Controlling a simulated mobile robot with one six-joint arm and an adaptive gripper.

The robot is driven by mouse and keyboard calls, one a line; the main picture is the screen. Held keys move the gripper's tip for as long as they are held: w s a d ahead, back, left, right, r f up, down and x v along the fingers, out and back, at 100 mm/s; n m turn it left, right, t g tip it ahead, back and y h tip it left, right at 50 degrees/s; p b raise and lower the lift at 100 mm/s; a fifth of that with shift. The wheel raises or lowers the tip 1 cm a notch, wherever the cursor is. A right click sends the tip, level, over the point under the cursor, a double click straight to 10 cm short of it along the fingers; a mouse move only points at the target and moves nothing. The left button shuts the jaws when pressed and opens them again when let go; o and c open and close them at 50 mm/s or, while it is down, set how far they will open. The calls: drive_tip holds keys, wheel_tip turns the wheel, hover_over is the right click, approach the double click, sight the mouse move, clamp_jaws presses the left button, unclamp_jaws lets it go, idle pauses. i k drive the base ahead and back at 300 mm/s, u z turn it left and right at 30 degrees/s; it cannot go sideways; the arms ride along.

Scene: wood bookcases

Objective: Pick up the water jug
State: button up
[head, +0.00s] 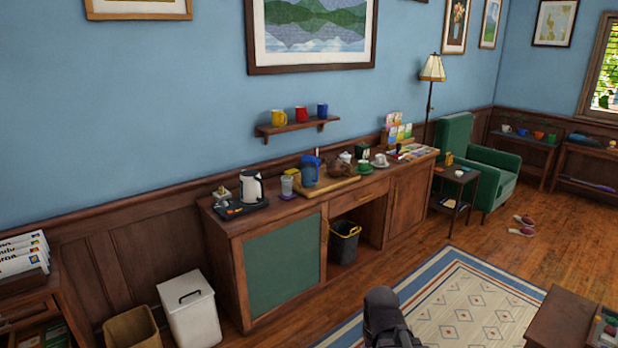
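A blue jug (309,171), which looks like the water jug, stands on the long wooden cabinet against the blue wall. It is upright, just left of a wooden tray with brown items, and a darker blue upright part shows above it. A clear cup (287,185) stands close to its left. A white kettle (251,188) with a dark handle stands further left on a black tray. A dark part of my own arm shows at the bottom centre, well apart from the jug. No gripper fingers can be made out.
The cabinet top (285,207) is crowded at the back. A small shelf (297,127) with three mugs hangs above it. A black bin (344,243) stands in the cabinet's knee space. A white bin (189,308) stands at left. Rug (470,300) and floor in front are mostly clear.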

sight(309, 165)
drive_tip(key=k, duration=0.1)
drive_tip(key=u, duration=0.3)
drive_tip(key=i, duration=0.45)
drive_tip(key=u, duration=0.75)
drive_tip(key=i, duration=1.45)
drive_tip(key=z, duration=0.5)
drive_tip(key=i, duration=0.9)
drive_tip(key=z, duration=0.55)
